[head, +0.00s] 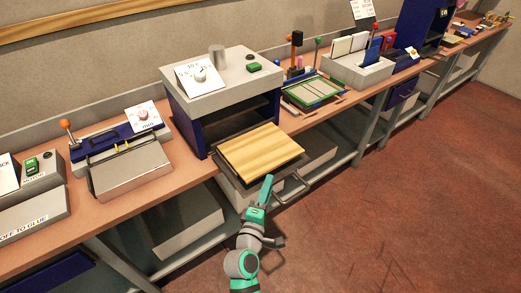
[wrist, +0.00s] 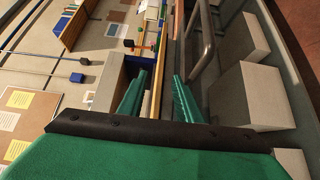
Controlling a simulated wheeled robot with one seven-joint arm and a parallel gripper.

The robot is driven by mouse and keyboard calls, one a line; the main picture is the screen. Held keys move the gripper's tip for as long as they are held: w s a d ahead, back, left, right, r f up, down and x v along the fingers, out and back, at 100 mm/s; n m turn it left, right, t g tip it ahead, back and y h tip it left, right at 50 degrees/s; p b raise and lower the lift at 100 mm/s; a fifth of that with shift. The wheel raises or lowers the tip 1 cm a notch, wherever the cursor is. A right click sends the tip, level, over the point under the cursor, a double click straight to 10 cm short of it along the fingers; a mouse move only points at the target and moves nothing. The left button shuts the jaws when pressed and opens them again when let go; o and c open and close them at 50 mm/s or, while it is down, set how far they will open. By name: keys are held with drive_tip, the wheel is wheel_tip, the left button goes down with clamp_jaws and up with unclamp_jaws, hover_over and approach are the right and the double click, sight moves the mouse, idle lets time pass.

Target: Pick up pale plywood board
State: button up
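The pale plywood board (head: 262,150) lies flat on a dark tray (head: 292,166) that sticks out from the front of a grey and blue machine. My gripper (head: 268,182) is at the front edge of the tray and board, near the tray's handle. In the wrist view, my gripper's two green fingers (wrist: 160,92) stand apart. The board shows edge-on as a thin tan strip (wrist: 157,82) in the gap between them. I cannot tell whether either finger touches the board.
The tray's metal handle (head: 291,189) juts out just right of my gripper. The grey and blue machine (head: 213,82) stands behind the board on the workbench (head: 150,210). Grey boxes (head: 188,222) sit on the shelf below. The red floor at right is clear.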

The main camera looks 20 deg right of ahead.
sight(272, 169)
drive_tip(key=shift+a+x, duration=0.2)
drive_tip(key=shift+x, duration=3.5)
drive_tip(key=shift+w+a, duration=0.1)
clamp_jaws()
